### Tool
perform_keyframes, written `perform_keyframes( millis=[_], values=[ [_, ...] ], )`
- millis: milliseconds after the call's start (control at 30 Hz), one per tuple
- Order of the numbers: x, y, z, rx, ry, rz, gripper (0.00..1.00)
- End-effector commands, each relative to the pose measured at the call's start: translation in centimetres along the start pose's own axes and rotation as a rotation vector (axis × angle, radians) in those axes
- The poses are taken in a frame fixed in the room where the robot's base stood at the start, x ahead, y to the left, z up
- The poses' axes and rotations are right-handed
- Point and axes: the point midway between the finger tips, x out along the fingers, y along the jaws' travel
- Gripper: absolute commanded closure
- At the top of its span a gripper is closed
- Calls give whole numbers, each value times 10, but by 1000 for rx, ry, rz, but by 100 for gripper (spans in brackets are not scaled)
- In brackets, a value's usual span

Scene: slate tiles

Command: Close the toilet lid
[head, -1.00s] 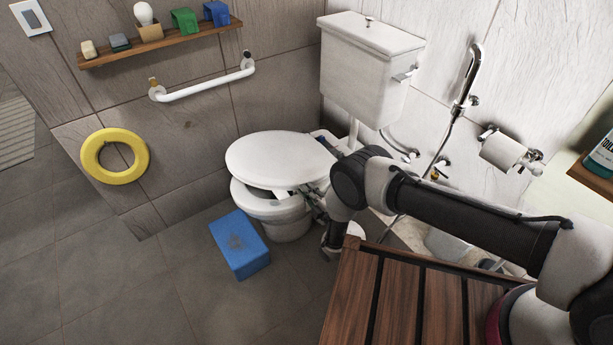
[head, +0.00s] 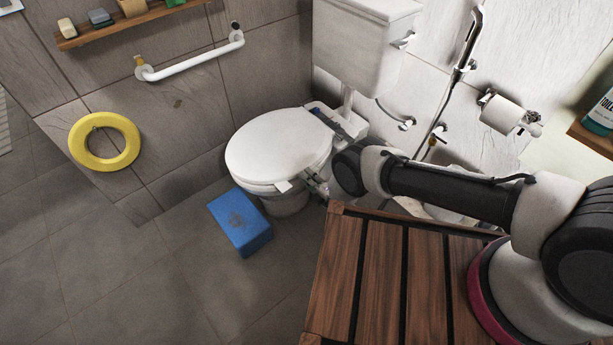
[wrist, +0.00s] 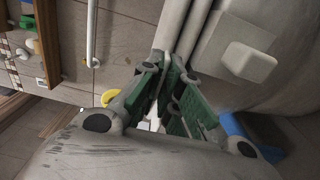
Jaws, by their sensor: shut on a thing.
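The toilet lid (head: 275,142) is a white oval that lies low and nearly flat over the toilet bowl (head: 287,204), its hinge side by the cistern. A small white tab (head: 284,186) juts out at its near edge. My gripper (head: 316,184) is at the right side of the lid, partly hidden by my own arm. In the wrist view my gripper (wrist: 174,88) has its green-padded fingers close together at white rim edges, shut on the lid's edge. The exact contact is hard to see. Whether the lid fully touches what is below cannot be told.
A blue step block (head: 240,222) stands on the floor before the toilet. A slatted wooden bench (head: 390,285) is close on the right. The cistern (head: 365,40), grab bar (head: 195,62) and yellow ring (head: 104,141) are around. Floor at left is free.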

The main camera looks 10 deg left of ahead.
Motion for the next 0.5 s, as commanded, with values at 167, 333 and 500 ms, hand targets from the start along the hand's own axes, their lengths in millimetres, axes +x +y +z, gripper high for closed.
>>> perform_keyframes(
  millis=[167, 333, 500],
  values=[
    [-2, -5, 0, -2, 0, -16, 78],
    [-2, -4, 0, -1, 0, -12, 73],
    [-2, -3, 0, -1, 0, -10, 73]
  ],
)
